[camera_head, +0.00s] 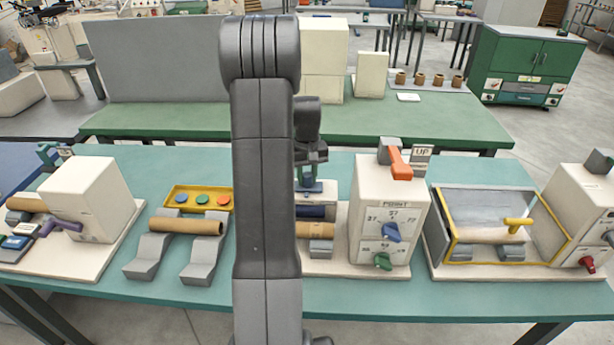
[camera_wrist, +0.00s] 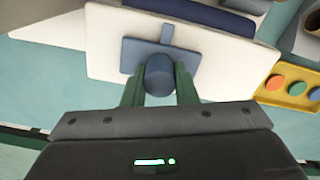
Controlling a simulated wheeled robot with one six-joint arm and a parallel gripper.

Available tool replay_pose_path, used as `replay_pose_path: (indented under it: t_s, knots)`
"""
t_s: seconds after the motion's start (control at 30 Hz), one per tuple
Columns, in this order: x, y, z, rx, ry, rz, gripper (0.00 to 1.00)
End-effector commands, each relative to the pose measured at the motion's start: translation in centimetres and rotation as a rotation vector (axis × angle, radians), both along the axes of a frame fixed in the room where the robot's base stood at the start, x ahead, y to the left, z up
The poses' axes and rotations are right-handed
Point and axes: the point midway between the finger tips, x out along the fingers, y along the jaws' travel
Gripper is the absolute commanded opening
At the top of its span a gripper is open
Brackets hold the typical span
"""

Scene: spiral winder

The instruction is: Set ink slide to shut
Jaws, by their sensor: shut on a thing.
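The ink slide shows in the wrist view as a flat blue-grey plate (camera_wrist: 135,58) with a narrow tab and a round dark blue knob (camera_wrist: 160,72). It lies against a white panel (camera_wrist: 105,35). My gripper (camera_wrist: 159,85) has its two green fingers on either side of the knob and is shut on it. In the head view, my gripper (camera_head: 312,172) points down at the blue slide (camera_head: 313,188) on the middle machine. My own arm hides the left part of that machine. I cannot tell whether the slide is open or shut.
A yellow tray of coloured buttons (camera_head: 184,197) and a brown roll (camera_head: 185,226) are to the left.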

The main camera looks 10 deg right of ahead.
Motion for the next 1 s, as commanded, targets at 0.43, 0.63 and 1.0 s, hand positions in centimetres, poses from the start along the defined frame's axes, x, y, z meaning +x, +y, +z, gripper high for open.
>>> replay_pose_path:
  t_s: [0.43, 0.63, 1.0]
  knots:
    - [1.8, 5.9, 0.1, 0.0, -0.001, 0.003, 0.0]
    - [1.9, 6.3, 0.1, 0.001, -0.003, 0.0, 0.0]
    - [1.8, 6.2, 0.1, 0.001, -0.002, 0.0, 0.48]
